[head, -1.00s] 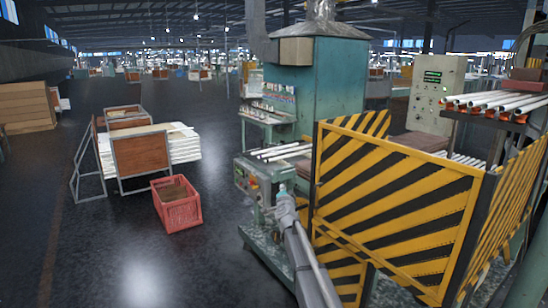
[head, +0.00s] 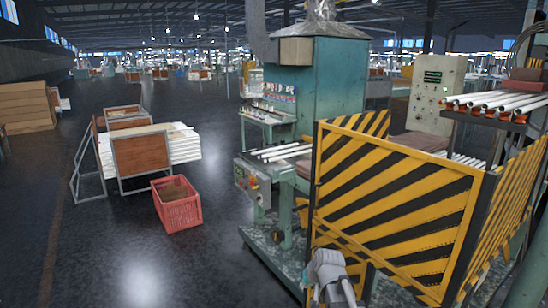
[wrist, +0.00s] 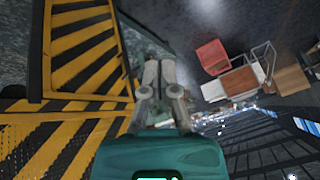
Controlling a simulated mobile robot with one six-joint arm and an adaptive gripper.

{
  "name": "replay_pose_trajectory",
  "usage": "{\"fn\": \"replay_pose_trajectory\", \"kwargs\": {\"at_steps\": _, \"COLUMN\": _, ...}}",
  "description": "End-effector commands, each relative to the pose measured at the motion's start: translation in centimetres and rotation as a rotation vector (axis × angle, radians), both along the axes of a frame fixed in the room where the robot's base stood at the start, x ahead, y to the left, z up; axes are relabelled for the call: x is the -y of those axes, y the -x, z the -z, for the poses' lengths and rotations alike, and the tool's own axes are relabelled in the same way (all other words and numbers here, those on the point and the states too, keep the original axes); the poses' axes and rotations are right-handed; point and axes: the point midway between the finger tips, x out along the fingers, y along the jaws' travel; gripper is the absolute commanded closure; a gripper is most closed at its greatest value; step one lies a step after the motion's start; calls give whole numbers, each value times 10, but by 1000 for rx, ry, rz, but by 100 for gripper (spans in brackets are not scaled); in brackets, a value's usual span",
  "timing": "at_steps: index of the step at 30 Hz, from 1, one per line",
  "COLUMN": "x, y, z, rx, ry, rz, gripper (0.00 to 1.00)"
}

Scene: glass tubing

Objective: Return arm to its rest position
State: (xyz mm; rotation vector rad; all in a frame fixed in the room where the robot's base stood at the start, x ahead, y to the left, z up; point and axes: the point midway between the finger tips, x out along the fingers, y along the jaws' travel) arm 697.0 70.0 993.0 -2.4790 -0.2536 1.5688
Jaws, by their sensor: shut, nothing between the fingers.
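My gripper (wrist: 159,72) shows in the wrist view, with its two grey fingers close together and nothing held between them. It is beside the yellow-and-black striped guard panel (wrist: 88,45), which fills the left of that view. In the head view a grey part of my arm (head: 330,272) shows at the bottom, in front of the striped panel (head: 395,210). I cannot make out the fingertips there.
A green machine bench with white glass tubes (head: 285,151) stands behind the panel's left edge. A red crate (head: 180,212) and a framed cart (head: 142,162) stand on the floor to the left. More tubes (head: 500,101) lie on a rack at the right.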

Motion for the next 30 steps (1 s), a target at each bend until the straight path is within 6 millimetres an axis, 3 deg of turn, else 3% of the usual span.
{"fn": "replay_pose_trajectory", "kwargs": {"at_steps": 1, "x": 10, "y": 29, "z": 6, "rx": -59, "ry": 37, "rz": -8, "gripper": 100}}
{"fn": "replay_pose_trajectory", "kwargs": {"at_steps": 6, "x": 41, "y": 97, "z": 20, "rx": -251, "ry": 158, "rz": -22, "gripper": 100}}
{"fn": "replay_pose_trajectory", "kwargs": {"at_steps": 12, "x": 64, "y": 148, "z": 24, "rx": -400, "ry": 243, "rz": -20, "gripper": 100}}
{"fn": "replay_pose_trajectory", "kwargs": {"at_steps": 17, "x": 70, "y": 160, "z": 24, "rx": -441, "ry": 266, "rz": -17, "gripper": 100}}
{"fn": "replay_pose_trajectory", "kwargs": {"at_steps": 30, "x": 70, "y": 160, "z": 24, "rx": -442, "ry": 265, "rz": -18, "gripper": 100}}
